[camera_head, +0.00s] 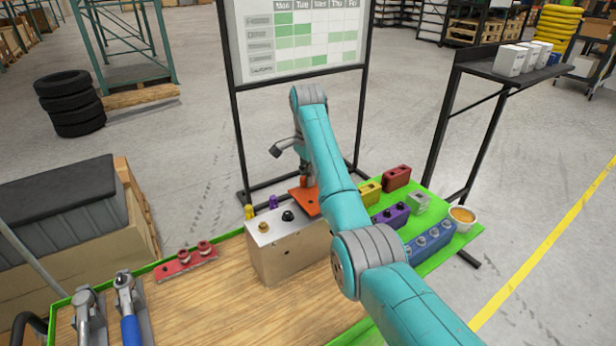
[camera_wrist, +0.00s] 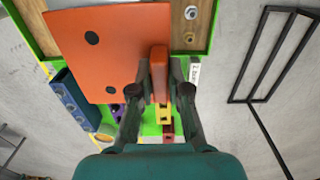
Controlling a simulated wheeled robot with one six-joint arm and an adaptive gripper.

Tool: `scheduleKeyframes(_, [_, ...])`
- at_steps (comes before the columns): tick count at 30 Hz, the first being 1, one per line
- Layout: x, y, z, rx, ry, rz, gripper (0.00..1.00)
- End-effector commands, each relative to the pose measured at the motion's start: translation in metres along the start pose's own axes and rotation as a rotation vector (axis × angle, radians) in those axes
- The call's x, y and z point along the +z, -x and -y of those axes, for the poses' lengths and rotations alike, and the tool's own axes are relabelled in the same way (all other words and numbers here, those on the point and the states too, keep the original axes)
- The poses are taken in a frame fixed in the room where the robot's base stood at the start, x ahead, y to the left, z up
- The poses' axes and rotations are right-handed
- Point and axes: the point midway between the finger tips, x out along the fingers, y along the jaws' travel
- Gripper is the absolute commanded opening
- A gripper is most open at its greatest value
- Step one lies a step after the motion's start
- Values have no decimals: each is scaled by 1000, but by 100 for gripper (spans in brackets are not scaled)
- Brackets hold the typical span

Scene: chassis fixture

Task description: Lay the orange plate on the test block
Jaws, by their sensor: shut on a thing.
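The orange plate (camera_head: 305,203) has an upright orange grip (camera_wrist: 160,75), and my gripper (camera_wrist: 160,88) is shut on this grip. In the wrist view the plate (camera_wrist: 115,45) lies broad and flat to the left of the fingers, with dark round holes. The test block (camera_head: 285,256) is a pale metal block on the wooden bench, with a black knob (camera_head: 287,216) and a smaller fitting on top. The plate appears at the block's far right edge in the head view. I cannot tell whether they touch. My arm hides part of the plate and the block's right side.
Purple (camera_head: 391,216), red (camera_head: 396,178), yellow (camera_head: 369,193) and blue (camera_head: 430,241) blocks and a bowl (camera_head: 463,218) sit on the green right end. A red strip (camera_head: 186,263) and clamps (camera_head: 127,305) are left.

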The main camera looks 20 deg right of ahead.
Motion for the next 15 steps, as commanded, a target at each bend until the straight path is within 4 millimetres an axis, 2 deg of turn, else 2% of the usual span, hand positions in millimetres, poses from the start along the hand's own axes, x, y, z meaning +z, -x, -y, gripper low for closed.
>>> scheduleKeyframes(15, [0, -10, 0, 0, 0, 0, 0])
